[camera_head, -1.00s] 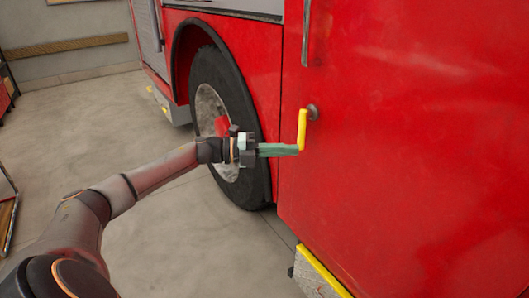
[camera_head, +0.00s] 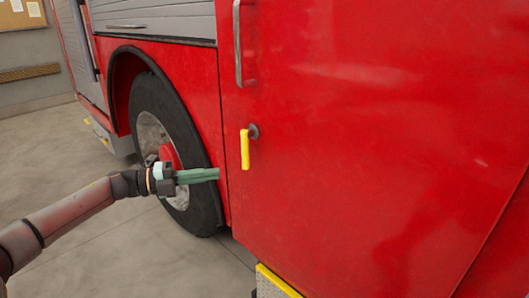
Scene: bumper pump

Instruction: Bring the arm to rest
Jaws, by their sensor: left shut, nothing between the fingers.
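My left gripper (camera_head: 214,174) has green fingers that are closed together with nothing between them. It points right, toward the side of the red fire truck (camera_head: 370,130). A yellow handle (camera_head: 245,149) hangs vertically from a dark round mount on the truck's red panel. In the picture the fingertips end left of the handle and a little below it, with a gap between them. My left arm comes in from the lower left. My right gripper is not in view.
The truck's wheel (camera_head: 165,150) is behind my gripper. A metal grab bar (camera_head: 238,45) is above the yellow handle. A yellow-edged step (camera_head: 277,282) juts out at the bottom. The concrete floor (camera_head: 50,165) at left is clear.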

